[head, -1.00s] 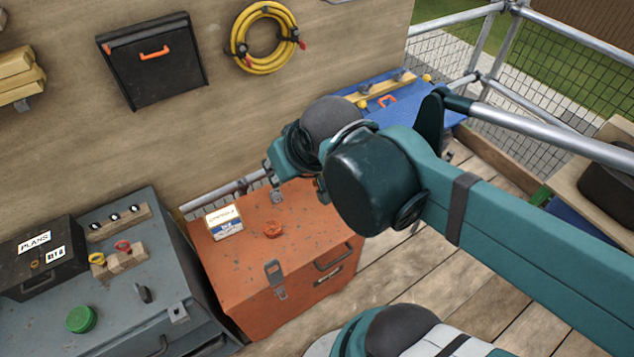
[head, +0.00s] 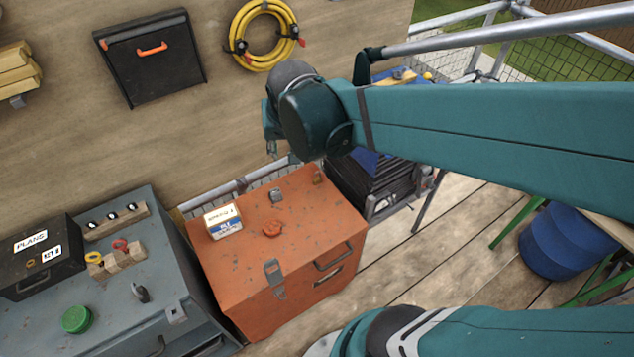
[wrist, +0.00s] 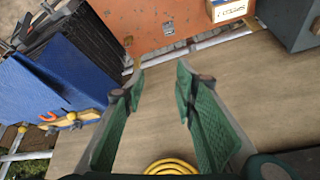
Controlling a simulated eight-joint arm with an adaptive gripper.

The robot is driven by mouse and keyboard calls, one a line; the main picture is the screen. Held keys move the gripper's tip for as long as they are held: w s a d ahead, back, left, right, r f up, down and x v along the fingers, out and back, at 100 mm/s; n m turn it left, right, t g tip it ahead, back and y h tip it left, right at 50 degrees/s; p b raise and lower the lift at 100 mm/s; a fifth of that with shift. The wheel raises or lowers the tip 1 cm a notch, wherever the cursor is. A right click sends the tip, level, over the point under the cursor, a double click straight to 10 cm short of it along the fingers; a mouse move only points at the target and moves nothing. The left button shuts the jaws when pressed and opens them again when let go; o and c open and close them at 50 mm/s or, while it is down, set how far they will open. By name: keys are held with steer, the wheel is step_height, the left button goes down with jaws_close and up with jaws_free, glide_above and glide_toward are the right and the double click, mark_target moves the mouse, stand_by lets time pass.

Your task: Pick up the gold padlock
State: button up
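A small gold padlock (head: 317,178) stands at the back right corner of the orange chest's lid (head: 255,262). In the wrist view, a small brass-coloured thing that looks like this padlock (wrist: 128,41) is near the chest's edge, beyond the left fingertip. A grey padlock-like piece (head: 277,195) is to its left on the lid, and also shows in the wrist view (wrist: 168,28). My gripper (wrist: 160,72) is open and empty, its fingers apart over the board wall. In the head view my arm mostly hides it, above and behind the chest.
A grey chest (head: 140,300) stands left, a black crate (head: 375,185) right. A yellow hose coil (head: 265,36) hangs on the wall. The blue barrel (head: 565,240) is at far right.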

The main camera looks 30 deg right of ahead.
steer(key=w+d+f+m+g+h+b, duration=0.1)
steer(key=w+d+f+m, duration=0.25)
steer(key=w+f, duration=0.2)
steer(key=w+d+f+m+g+h+b, duration=0.1)
steer(key=w+d+f+m, duration=0.1)
steer(key=w+d+f, duration=0.4)
steer(key=m+g+b, duration=0.1)
steer(key=m+g, duration=0.1)
steer(key=m, duration=0.3)
glide_toward(319, 172)
step_height(319, 172, down, 2)
steer(key=w, duration=0.1)
steer(key=shift+d+f+m+h, duration=0.25)
steer(key=shift+f+h, duration=0.25)
steer(key=shift+f, duration=0.4)
steer(key=shift+w+d+f+g+b, duration=0.1)
steer(key=shift+d+f+g+b, duration=0.1)
steer(key=shift+f, duration=0.4)
steer(key=shift+d+f+g+b, duration=0.15)
steer(key=shift+d+f, duration=0.1)
steer(key=shift+f, duration=0.35)
steer(key=shift+b+x, duration=0.9)
steer(key=shift+x, duration=1.7)
steer(key=shift+w, duration=0.1)
